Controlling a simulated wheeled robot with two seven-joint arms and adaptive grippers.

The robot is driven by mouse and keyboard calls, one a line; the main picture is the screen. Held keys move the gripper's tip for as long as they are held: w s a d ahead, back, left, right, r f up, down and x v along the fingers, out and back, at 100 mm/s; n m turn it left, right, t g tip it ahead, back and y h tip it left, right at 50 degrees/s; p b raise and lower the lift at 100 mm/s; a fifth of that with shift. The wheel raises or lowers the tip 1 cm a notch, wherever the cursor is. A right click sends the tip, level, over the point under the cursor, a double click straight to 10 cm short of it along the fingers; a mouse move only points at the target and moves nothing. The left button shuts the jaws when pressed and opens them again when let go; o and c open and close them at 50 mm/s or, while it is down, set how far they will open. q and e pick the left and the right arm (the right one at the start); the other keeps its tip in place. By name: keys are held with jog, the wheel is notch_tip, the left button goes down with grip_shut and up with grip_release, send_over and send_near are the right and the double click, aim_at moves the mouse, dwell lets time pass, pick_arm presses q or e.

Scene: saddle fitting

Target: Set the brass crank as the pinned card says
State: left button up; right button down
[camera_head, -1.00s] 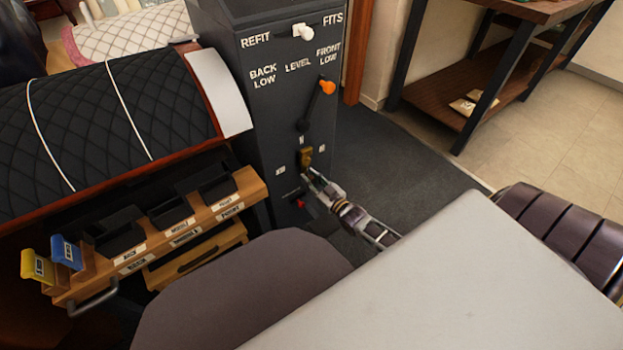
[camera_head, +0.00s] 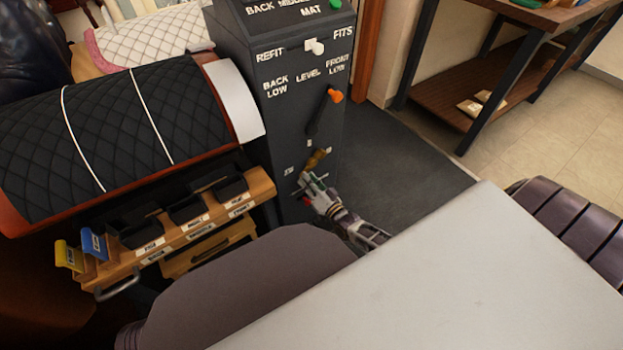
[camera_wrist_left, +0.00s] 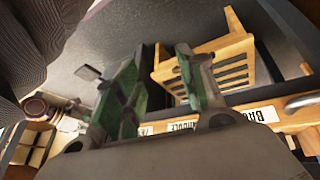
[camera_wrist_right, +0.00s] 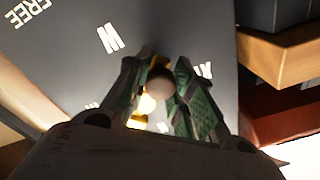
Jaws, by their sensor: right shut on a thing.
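The brass crank (camera_head: 317,158) is low on the front of the dark grey post (camera_head: 268,130), slanting from upper right to lower left. My right gripper (camera_head: 311,181) is at its lower end. In the right wrist view, the right fingers (camera_wrist_right: 163,92) are closed around the crank's round knob (camera_wrist_right: 160,84), with shiny brass below it. White lettering reading FREE and single letters show on the panel there. My left gripper (camera_wrist_left: 155,85) is open and empty in the left wrist view, near the wooden rack; the head view does not show it. I cannot make out a pinned card.
Above the crank, an orange-tipped lever (camera_head: 325,110) points toward FRONT LOW. A white knob (camera_head: 317,47) sits between REFIT and FITS. A wooden rack (camera_head: 262,187) with black bins stands left of the post. A black quilted pad (camera_head: 120,125) lies behind it. Open floor (camera_head: 400,150) lies right.

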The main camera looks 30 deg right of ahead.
jog(key=r+m, duration=0.1)
jog(key=m, duration=0.1)
jog(key=a+m+p, duration=0.1)
jog(key=r+m+p, duration=0.1)
jog(key=m, duration=0.1)
jog(key=shift+a+r+m+h, duration=0.15)
jog(key=shift+r+m+h, duration=0.15)
pick_arm(q)
jog(key=shift+g+y, duration=0.6)
jog(key=shift+s+a+r+p, duration=0.2)
jog(key=shift+a+r, duration=0.15)
jog(key=shift+r, duration=0.3)
jog(key=shift+s+a+r+p, duration=0.1)
jog(key=shift+a+r+p, duration=0.2)
jog(key=shift+r, duration=0.4)
jog(key=shift+s+a+r+p, duration=0.15)
jog(key=shift+a+r, duration=0.2)
jog(key=shift+r, duration=0.3)
pick_arm(e)
jog(key=shift+r+m, duration=0.35)
jog(key=shift+m, duration=0.45)
jog(key=shift+r+m, duration=0.35)
jog(key=shift+m, duration=0.45)
pick_arm(q)
jog(key=shift+f, duration=0.1)
pick_arm(e)
jog(key=c, duration=1.2)
grip_release()
jog(key=shift+s, duration=0.1)
jog(key=shift+s, duration=0.15)
